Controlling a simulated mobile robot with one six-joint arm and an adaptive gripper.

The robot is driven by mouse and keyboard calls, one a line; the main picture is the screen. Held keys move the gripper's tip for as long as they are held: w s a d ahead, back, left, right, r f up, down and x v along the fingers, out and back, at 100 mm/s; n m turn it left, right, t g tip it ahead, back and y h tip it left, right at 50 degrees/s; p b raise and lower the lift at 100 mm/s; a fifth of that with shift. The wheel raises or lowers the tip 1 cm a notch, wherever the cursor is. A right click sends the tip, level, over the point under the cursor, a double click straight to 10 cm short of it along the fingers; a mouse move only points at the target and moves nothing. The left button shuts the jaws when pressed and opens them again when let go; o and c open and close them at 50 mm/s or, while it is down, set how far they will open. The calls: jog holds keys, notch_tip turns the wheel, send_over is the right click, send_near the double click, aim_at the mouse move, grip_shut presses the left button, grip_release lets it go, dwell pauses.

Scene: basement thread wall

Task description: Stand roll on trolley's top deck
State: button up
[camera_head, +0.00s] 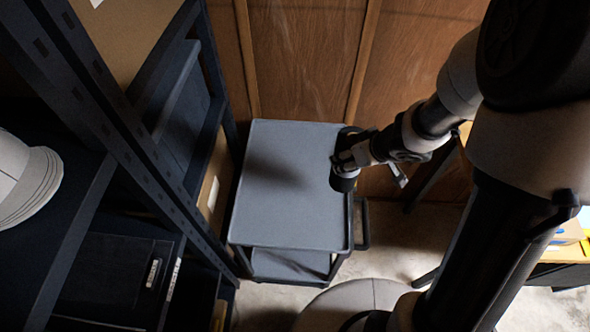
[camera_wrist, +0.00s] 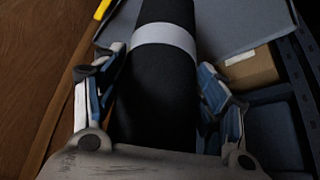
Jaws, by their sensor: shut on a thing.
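A black roll with a pale band (camera_wrist: 165,75) lies between the two fingers of my gripper (camera_wrist: 160,88) in the wrist view. My gripper (camera_head: 350,160) is shut on it. In the head view the roll's dark end (camera_head: 343,183) shows beside the fingers, over the right edge of the trolley's grey top deck (camera_head: 290,205). I cannot tell its height above the deck or its exact tilt. The deck is bare, with a dark shadow on its left part. The deck also shows behind the roll in the wrist view (camera_wrist: 235,20).
A dark shelf rack (camera_head: 120,140) stands close along the trolley's left side, with a pale cap-like object (camera_head: 25,180) on it. A brown wooden wall (camera_head: 305,60) is behind the trolley. The trolley's handle (camera_head: 364,225) is at its right. A yellow-topped table (camera_head: 560,252) is at the far right.

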aim_at(337, 152)
jog(key=a+n, duration=0.1)
jog(key=a+r+n+p, duration=0.1)
jog(key=a, duration=0.1)
jog(key=a+r+y, duration=0.1)
jog(key=shift+s+a+r+n+g+p, duration=0.1)
jog(key=shift+s+a+n+g+p, duration=0.1)
jog(key=shift+n+g+p, duration=0.2)
jog(key=s+a+n+g+y+p, duration=0.1)
jog(key=s+a+n+g+p, duration=0.15)
jog(key=a+n, duration=0.2)
notch_tip(337, 152, down, 19)
jog(key=b, duration=1.3)
jog(key=shift+s+a+f+b, duration=0.2)
jog(key=shift+a+b, duration=0.15)
jog(key=shift+a, duration=0.1)
jog(key=shift+t, duration=0.25)
jog(key=o, duration=0.9)
jog(key=shift+f, duration=0.2)
jog(key=shift+c, duration=0.2)
jog(key=o, duration=0.5)
jog(key=shift+r, duration=0.15)
